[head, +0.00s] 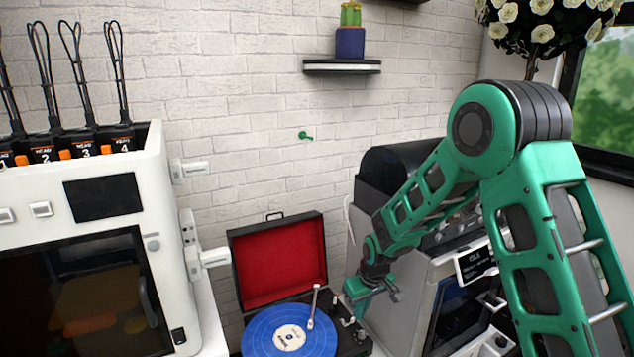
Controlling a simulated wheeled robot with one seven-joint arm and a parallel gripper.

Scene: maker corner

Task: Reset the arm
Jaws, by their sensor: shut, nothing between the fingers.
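My green arm comes in from the right and bends down toward the middle of the head view. My gripper (372,291) is at its end, shut and empty, just above and to the right of the record player (280,262). It is in front of the grey and white machine (405,278). The gripper's fingertips are small in this view. The record player's lid is open, showing a red lining, and a blue record (262,341) lies on its platter.
A white 3D printer (165,215) with several spool units (85,150) on top stands at the left. A shelf (342,67) with a potted cactus (350,40) and a green hook (306,136) are on the brick wall. White flowers (543,33) stand at the upper right.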

